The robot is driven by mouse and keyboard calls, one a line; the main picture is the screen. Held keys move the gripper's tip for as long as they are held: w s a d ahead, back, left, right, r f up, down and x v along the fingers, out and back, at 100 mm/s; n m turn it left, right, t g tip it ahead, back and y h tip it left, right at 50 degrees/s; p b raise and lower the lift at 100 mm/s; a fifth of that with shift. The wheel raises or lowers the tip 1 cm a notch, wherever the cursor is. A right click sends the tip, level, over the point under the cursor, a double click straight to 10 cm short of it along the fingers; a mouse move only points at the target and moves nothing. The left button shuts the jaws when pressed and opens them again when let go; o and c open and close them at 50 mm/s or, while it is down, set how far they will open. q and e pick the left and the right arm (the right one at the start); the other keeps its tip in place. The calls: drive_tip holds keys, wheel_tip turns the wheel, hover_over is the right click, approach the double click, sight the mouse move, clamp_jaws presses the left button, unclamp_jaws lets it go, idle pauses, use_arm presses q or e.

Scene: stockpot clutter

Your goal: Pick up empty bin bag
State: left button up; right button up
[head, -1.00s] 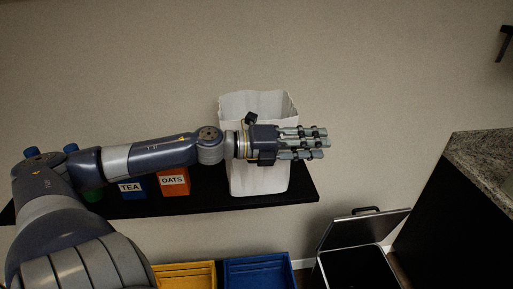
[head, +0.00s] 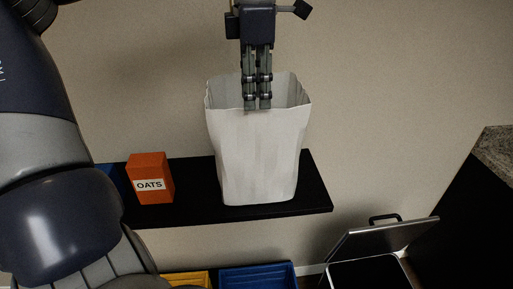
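The empty bin bag (head: 258,160) is white, open at the top and upright on the black shelf. My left gripper (head: 257,106) comes down from above with its fingers pointing straight down at the bag's mouth. Its fingertips overlap the front rim in the picture, close together with a thin gap between them. I cannot tell whether they hold the rim or only hang beside it. My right gripper is not in view.
An orange OATS box (head: 150,178) stands left of the bag on the black shelf (head: 190,205). Below are a yellow bin (head: 187,279), a blue bin (head: 258,275) and an open lidded bin (head: 366,272). A dark counter (head: 455,215) stands at right.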

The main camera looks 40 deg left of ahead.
use_arm(q)
drive_tip(key=shift+s+f, duration=0.25)
drive_tip(key=shift+f, duration=1)
drive_tip(key=p, duration=0.1)
hover_over(253, 162)
wheel_tip(253, 162, down, 4)
drive_tip(key=f, duration=0.1)
wheel_tip(253, 162, down, 3)
drive_tip(key=shift+f+p, duration=0.1)
drive_tip(key=shift+p, duration=0.7)
drive_tip(key=shift+w+f, duration=0.1)
drive_tip(key=shift+f, duration=0.35)
clamp_jaws()
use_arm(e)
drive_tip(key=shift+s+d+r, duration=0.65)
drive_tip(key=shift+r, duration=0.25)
